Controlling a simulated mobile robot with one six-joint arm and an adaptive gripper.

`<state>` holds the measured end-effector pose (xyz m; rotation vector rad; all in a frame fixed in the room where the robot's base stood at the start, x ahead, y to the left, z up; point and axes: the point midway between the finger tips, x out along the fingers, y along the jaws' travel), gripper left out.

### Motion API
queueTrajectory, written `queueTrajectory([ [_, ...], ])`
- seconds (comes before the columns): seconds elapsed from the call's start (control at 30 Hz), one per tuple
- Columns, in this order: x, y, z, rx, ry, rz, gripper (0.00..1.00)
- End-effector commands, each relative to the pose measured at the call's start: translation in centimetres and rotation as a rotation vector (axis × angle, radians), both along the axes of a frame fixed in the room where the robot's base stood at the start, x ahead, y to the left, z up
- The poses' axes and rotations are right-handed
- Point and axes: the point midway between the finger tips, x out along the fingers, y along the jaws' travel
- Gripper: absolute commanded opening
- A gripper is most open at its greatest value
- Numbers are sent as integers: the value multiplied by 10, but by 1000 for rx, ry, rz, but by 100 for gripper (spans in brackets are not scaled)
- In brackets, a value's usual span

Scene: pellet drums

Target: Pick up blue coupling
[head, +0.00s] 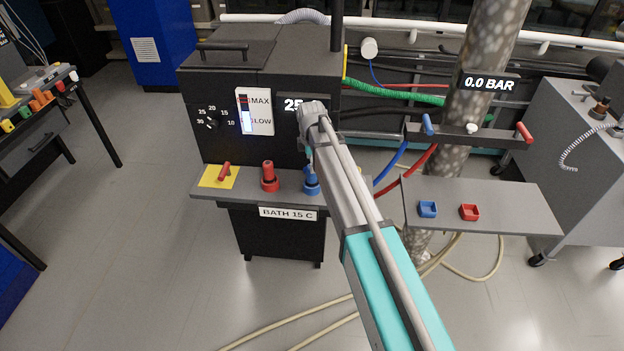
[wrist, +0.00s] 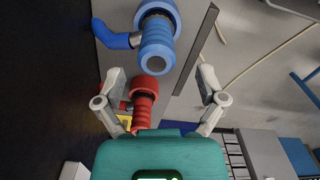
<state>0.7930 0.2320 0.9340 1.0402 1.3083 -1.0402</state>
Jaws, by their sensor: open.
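The blue coupling (head: 312,184) stands upright on the front shelf of the black bath unit, partly covered by my arm. In the wrist view the blue coupling (wrist: 157,50) has a ribbed end and a blue side elbow, and lies just beyond my fingertips, roughly centred. My gripper (wrist: 161,76) is open and empty, with its fingers spread wide. In the head view my wrist is above the coupling and hides most of the gripper. The red coupling (head: 269,177) stands to the left on the same shelf; it shows between my fingers in the wrist view (wrist: 145,93), apart from them.
A red lever on a yellow plate (head: 218,176) is at the shelf's left end. A grey side shelf (head: 500,212) holds a blue holder (head: 428,209) and a red holder (head: 469,212). A spotted column (head: 480,90) and hoses stand at the right. Open floor lies in front.

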Motion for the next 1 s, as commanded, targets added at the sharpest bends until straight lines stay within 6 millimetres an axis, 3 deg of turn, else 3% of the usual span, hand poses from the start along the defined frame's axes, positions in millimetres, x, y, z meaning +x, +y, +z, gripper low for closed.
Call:
queueTrajectory([
  [0.6, 3, 1, -44, 0, 0, -1, 90],
  [1.0, 3, 1, -51, 0, 0, -1, 90],
])
